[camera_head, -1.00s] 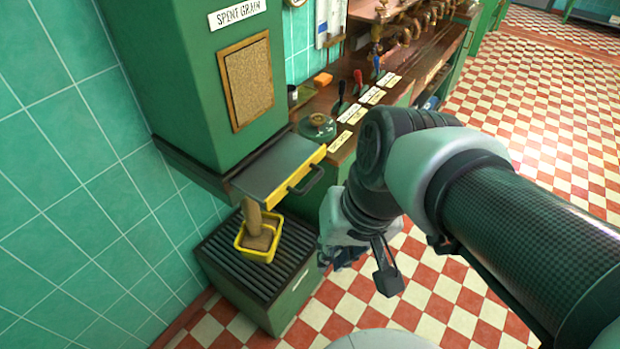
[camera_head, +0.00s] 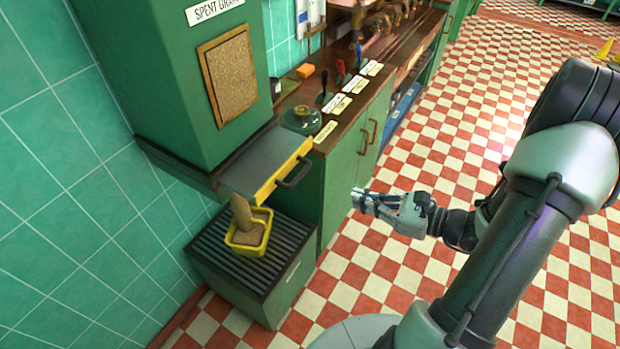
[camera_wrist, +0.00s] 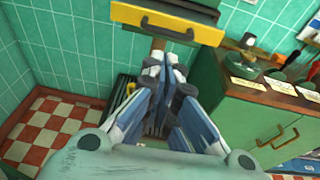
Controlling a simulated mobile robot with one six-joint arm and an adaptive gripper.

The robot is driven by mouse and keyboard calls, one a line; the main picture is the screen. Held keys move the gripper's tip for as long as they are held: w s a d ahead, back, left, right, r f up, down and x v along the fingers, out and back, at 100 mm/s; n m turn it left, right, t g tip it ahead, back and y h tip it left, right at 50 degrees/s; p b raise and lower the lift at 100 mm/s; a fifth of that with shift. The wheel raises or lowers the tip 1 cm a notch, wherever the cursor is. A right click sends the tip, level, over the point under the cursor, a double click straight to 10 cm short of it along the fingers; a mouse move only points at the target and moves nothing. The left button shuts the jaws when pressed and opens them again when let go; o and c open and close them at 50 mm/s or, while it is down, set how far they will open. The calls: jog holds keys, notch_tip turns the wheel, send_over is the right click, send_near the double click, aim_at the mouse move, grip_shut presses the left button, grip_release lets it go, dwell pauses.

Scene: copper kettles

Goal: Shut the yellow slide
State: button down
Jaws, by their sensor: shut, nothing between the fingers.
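The yellow slide (camera_head: 279,170) is the yellow-fronted plate with a dark handle (camera_head: 295,174) under the green spent grain hopper (camera_head: 190,70). It sticks out from the hopper, its grey top showing. Brown grain falls from beneath it into a yellow tub (camera_head: 247,243). In the wrist view the slide (camera_wrist: 168,24) is at the top, beyond my fingers. My gripper (camera_head: 357,199) is shut and empty, in the air to the right of the slide and apart from it, pointing left. My fingers (camera_wrist: 165,75) fill the middle of the wrist view and hide part of the tub.
The tub stands on a green box with a slatted black top (camera_head: 212,257). A green cabinet with a wooden counter (camera_head: 345,118) stands behind, carrying levers, labels and a round green lid (camera_head: 301,119). Open checkered floor (camera_head: 440,150) lies to the right.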

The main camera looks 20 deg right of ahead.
jog(key=b+x, duration=0.3)
jog(key=x, duration=1.1)
jog(key=shift+b, duration=0.4)
jog(key=shift+d, duration=0.1)
